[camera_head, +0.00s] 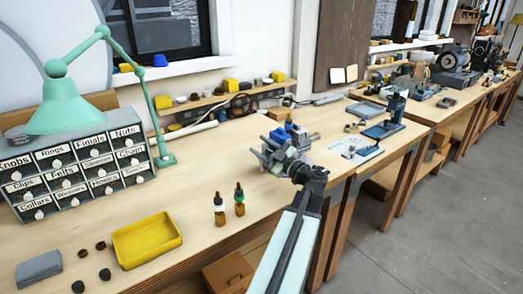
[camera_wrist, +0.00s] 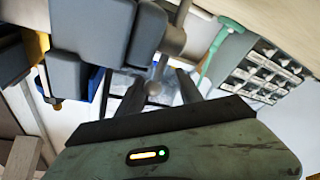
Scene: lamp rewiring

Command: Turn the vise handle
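The vise is a set of grey blocks beside my gripper; its body shows at the upper left of the wrist view (camera_wrist: 92,28). Its handle (camera_wrist: 154,86) is a thin grey rod with a rounded end, coming down from a round hub. My gripper (camera_wrist: 160,88) has its two dark fingers apart, one on each side of the rod's end. I cannot tell whether either finger touches it. In the head view my gripper (camera_head: 268,156) overlaps the vise (camera_head: 291,138) on the bench, so the handle cannot be picked out there.
On the wooden bench (camera_head: 190,200) are a yellow tray (camera_head: 147,239), two dropper bottles (camera_head: 219,208), a green lamp (camera_head: 62,107) and a labelled drawer cabinet (camera_head: 82,172). A second bench with tools stands beyond a narrow gap. Open grey floor (camera_head: 445,225) lies at right.

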